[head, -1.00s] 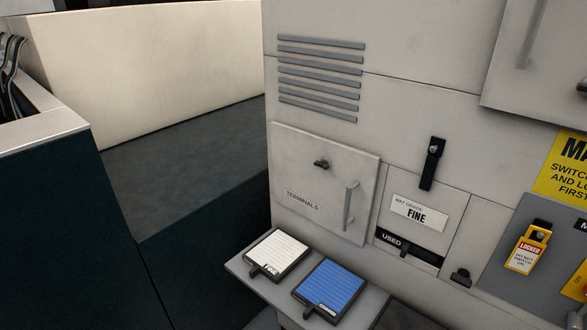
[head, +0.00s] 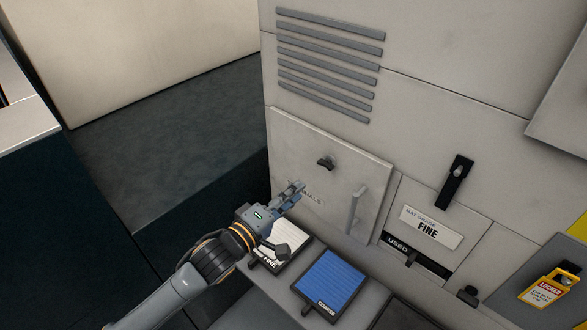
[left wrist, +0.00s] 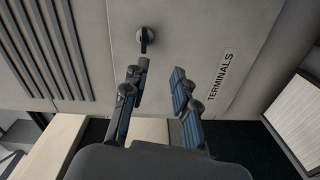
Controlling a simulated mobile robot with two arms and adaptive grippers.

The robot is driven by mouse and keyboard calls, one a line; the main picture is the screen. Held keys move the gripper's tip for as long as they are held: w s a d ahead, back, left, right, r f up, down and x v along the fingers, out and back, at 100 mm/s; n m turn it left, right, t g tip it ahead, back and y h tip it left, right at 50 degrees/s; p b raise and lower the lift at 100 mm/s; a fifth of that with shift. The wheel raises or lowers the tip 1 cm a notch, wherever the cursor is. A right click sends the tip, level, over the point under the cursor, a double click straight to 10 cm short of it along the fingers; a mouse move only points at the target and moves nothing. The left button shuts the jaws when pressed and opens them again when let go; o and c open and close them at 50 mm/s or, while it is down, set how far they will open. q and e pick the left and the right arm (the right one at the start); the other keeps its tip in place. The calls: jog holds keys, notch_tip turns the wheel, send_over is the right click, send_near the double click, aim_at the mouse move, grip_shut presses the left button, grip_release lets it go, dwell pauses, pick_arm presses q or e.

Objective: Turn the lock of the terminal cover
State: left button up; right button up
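The terminal cover (head: 290,150) is a pale grey panel, closed, with a TERMINALS label that my gripper partly hides in the head view. Its lock (head: 326,162) is a small dark knob in the upper middle; it also shows in the left wrist view as a dark knob (left wrist: 146,38) on the panel. A grey bar handle (head: 356,208) is at the cover's right side. My left gripper (head: 296,190) is in front of the cover, below and left of the lock and apart from it. In the left wrist view its fingers are spread with nothing between them. My right gripper is out of view.
A shelf below the cover holds a white mat in a dark frame (head: 292,255) and a blue mat (head: 330,284). Grey vent slats (head: 328,60) are above.

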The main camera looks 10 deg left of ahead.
aim_at(323, 167)
pick_arm(q)
jog(key=shift+h, duration=0.3)
jog(key=w+d+b, duration=0.1)
jog(key=w, duration=0.1)
jog(key=w+d+r+b, duration=0.1)
jog(key=d, duration=0.1)
jog(key=w+d+r+b, duration=0.1)
jog(key=w+d, duration=0.1)
jog(key=shift+w+r, duration=0.2)
jog(key=shift+w, duration=0.1)
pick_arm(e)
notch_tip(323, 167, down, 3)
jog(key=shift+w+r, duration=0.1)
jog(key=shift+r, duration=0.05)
pick_arm(q)
jog(key=shift+d, duration=0.1)
jog(key=shift+w+d, duration=0.1)
jog(key=shift+w, duration=0.1)
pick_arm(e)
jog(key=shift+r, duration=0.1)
pick_arm(q)
grip_shut()
